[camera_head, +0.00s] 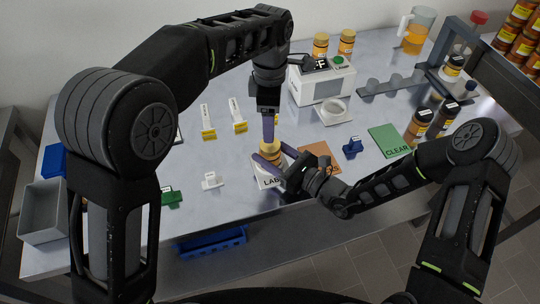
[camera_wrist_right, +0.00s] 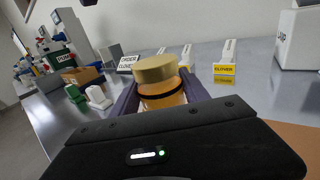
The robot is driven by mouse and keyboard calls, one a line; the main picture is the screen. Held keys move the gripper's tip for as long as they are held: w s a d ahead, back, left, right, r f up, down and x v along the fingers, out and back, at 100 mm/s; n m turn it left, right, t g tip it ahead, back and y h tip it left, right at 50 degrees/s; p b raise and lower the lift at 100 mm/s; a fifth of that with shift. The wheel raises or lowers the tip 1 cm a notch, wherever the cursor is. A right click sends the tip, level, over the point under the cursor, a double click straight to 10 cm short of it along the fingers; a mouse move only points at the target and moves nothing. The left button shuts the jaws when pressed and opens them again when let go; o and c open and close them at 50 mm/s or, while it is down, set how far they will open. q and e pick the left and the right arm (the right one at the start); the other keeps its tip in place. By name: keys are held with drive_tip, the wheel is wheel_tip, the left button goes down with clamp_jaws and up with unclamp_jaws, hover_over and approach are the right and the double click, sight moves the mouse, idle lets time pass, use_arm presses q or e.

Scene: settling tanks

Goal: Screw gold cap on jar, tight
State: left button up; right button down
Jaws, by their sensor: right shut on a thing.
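The amber jar (camera_head: 270,157) stands near the table's front edge at a white pad marked "LAB…" (camera_head: 266,183). The right wrist view shows the jar (camera_wrist_right: 163,99) upright with the gold cap (camera_wrist_right: 155,70) on its top and a dark band between them. I cannot tell how tight the cap is. My right gripper (camera_head: 268,160) is shut on the jar, with a purple finger on each side. My left gripper (camera_head: 268,138) points down just above the cap; its fingers are seen edge-on, and I cannot tell whether they touch it.
An orange-brown mat (camera_head: 318,157) and a blue clip-like piece (camera_head: 352,149) lie to the right, then a green "CLEAR" mat (camera_head: 389,140). A white scale-like device (camera_head: 322,82) stands behind. A white piece (camera_head: 211,181) and a green piece (camera_head: 172,198) lie left. A grey bin (camera_head: 43,212) is far left.

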sight(270, 154)
use_arm(q)
drive_tip(key=shift+f, duration=0.1)
drive_tip(key=shift+f, duration=3.9)
drive_tip(key=shift+c, duration=0.6)
